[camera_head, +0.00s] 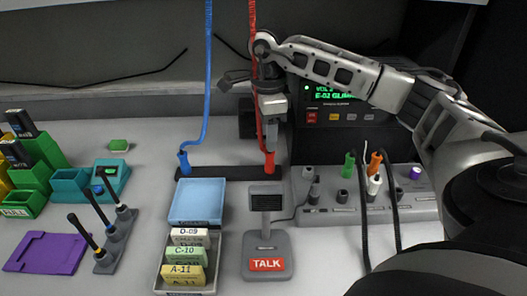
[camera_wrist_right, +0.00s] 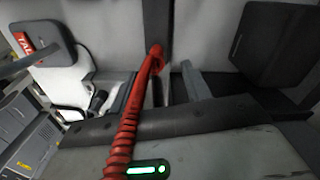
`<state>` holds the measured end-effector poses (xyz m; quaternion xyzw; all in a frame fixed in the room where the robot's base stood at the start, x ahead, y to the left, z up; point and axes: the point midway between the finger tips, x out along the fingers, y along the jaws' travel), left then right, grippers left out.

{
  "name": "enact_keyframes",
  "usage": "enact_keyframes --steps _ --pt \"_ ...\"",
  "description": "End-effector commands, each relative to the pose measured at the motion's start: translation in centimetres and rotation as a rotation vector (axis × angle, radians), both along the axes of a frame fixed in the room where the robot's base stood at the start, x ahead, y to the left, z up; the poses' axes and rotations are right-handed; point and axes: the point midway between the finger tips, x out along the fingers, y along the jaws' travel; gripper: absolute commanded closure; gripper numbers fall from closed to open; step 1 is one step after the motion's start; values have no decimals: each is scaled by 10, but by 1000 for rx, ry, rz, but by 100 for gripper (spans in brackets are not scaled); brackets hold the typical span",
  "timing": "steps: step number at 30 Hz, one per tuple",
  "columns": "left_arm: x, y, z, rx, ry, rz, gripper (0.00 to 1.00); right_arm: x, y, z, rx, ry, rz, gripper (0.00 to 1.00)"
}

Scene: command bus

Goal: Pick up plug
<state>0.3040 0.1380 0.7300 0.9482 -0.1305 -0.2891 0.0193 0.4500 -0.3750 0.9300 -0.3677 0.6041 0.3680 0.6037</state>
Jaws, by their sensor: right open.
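A red plug (camera_head: 269,163) stands upright in a black holder strip (camera_head: 228,173) in the middle of the bench, with a coiled red cord (camera_head: 253,18) rising from it. A matching blue plug (camera_head: 184,162) with a blue cord stands at the strip's left end. My right gripper (camera_head: 271,122) points down above the red plug, beside the red cord, and is open. In the right wrist view the red cord (camera_wrist_right: 122,143) runs past the gripper toward the strip. Whether the fingers touch the cord cannot be told. My left gripper is out of view.
A microphone stand with a TALK label (camera_head: 267,264) and a blue tray (camera_head: 198,201) stand in front of the strip. A grey panel (camera_head: 327,215) with several plugs and black cords lies to the right. A radio with a green display (camera_head: 338,92) stands behind.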

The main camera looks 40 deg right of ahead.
Motion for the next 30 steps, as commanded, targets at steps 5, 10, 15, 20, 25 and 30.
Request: enact_keyframes --steps 5,10,15,20,25,30 --pt "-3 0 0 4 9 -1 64 -7 -1 -24 -2 3 1 52" --pt "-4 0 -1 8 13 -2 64 -8 0 -46 0 1 0 52" --pt "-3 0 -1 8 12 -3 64 -8 -1 -53 0 -1 1 52" --pt "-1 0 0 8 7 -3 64 -8 -1 -52 0 -1 1 58" --pt "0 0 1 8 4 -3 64 -8 0 -52 0 -1 1 93" --pt "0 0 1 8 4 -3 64 -8 0 -52 0 -1 1 93"
